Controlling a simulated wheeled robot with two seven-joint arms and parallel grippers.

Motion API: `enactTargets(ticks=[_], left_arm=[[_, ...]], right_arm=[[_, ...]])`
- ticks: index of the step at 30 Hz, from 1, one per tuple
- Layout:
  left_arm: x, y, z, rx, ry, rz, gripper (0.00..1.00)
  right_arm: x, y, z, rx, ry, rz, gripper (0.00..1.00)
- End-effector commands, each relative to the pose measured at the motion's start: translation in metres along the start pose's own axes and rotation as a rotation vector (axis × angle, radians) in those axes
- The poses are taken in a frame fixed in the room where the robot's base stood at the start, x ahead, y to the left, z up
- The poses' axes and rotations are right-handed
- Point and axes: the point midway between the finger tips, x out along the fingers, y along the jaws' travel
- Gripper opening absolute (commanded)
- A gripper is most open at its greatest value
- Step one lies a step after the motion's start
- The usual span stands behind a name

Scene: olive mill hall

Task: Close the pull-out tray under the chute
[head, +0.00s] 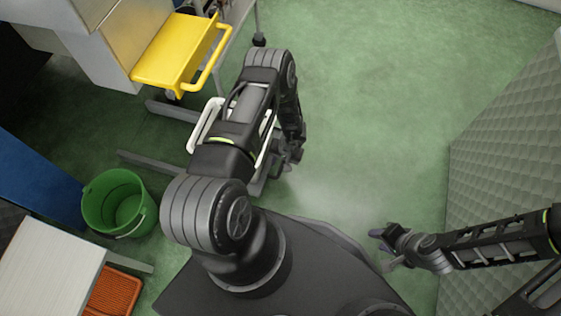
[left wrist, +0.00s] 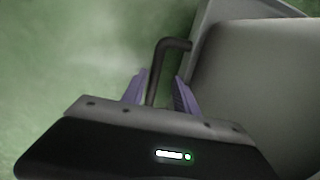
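A yellow tray (head: 172,50) with a yellow bar handle (head: 212,62) sticks out beside the grey sloped metal chute (head: 150,22) at the upper left of the head view. My left gripper (left wrist: 159,92) is low down, well apart from the yellow handle; my arm mostly hides it in the head view. In the left wrist view its purple fingers stand apart. A dark bent rod shows (left wrist: 170,46) between them; I cannot tell if they touch it. A pale grey body (left wrist: 262,85) is at the right there. My right gripper (head: 384,248) looks open and empty, low at the right.
A white rounded frame (head: 204,125) is partly hidden behind my left arm, near grey floor bars (head: 150,162). A green bucket (head: 118,202), a white table (head: 45,270) and an orange crate (head: 113,292) are at the left. A quilted grey wall (head: 505,140) is at the right. The middle floor is clear.

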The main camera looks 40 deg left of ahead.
Motion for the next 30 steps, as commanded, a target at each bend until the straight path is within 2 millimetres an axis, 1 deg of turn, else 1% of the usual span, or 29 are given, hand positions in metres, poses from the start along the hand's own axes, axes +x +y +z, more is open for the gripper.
enactTargets(ticks=[30], left_arm=[[-0.075, -0.001, -0.001, 0.000, 0.001, 0.000, 0.36]], right_arm=[[-0.044, -0.016, -0.004, 0.000, 0.000, 0.000, 0.36]])
